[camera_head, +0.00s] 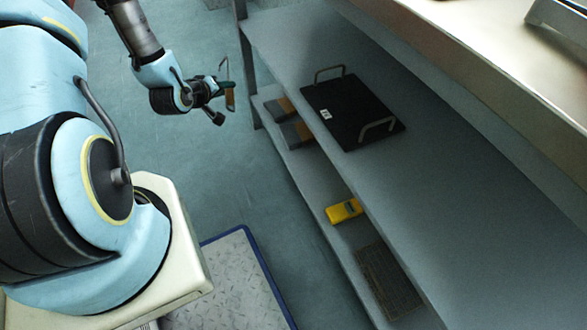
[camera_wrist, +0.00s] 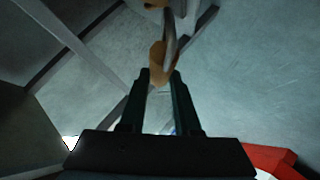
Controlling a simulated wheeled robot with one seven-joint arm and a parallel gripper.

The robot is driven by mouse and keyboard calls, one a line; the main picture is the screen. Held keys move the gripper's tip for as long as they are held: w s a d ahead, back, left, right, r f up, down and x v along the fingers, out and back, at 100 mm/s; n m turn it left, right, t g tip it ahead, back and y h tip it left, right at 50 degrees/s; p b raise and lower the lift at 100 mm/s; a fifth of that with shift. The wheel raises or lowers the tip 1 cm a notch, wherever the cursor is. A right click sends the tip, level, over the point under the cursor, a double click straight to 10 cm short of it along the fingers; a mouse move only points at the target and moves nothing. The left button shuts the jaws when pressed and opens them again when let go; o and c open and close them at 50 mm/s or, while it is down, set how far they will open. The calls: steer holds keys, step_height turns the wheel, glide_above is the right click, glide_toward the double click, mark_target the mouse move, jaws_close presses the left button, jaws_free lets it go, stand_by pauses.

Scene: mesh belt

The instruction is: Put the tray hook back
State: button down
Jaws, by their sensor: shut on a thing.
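My gripper (camera_head: 226,91) is in the upper left part of the head view, in the air over the floor and left of the shelves. It is shut on the tray hook (camera_head: 231,99), which has a brown handle and a thin grey metal part. In the wrist view the brown handle of the hook (camera_wrist: 157,62) sits between the two dark fingertips (camera_wrist: 160,75), and its metal shank runs up toward the top edge. The far end of the hook is cut off there.
A steel shelf unit (camera_head: 455,190) stands right of my arm. A black tray with two handles (camera_head: 345,105) lies on its upper shelf. Brown-topped blocks (camera_head: 296,133), a yellow device (camera_head: 345,210) and a dark mesh panel (camera_head: 388,280) lie on the lower shelf. A blue-edged metal plate (camera_head: 225,285) is on the floor.

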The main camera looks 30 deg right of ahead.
steer(key=s+d+f+m+g+b, duration=0.2)
steer(key=s+d+f+m+b, duration=0.2)
steer(key=s+f+m+b, duration=0.1)
steer(key=s+d+f+m+g+h+b, duration=0.1)
steer(key=s+d+f+m+g+b, duration=0.2)
steer(key=s+d+f+m+b, duration=0.2)
steer(key=s+d+f+m+g+b, duration=0.3)
steer(key=s+d+f+m+b, duration=0.1)
steer(key=f+m+b, duration=0.5)
steer(key=shift+s+d+f+m, duration=0.2)
steer(key=shift+s+f+m, duration=0.35)
steer(key=shift+s+m, duration=0.2)
steer(key=shift+s+d+f+m+g+b, duration=0.1)
steer(key=shift+s+m+g+b, duration=0.1)
steer(key=shift+m+g+b, duration=0.15)
steer(key=shift+r+p, duration=0.2)
steer(key=shift+p, duration=0.15)
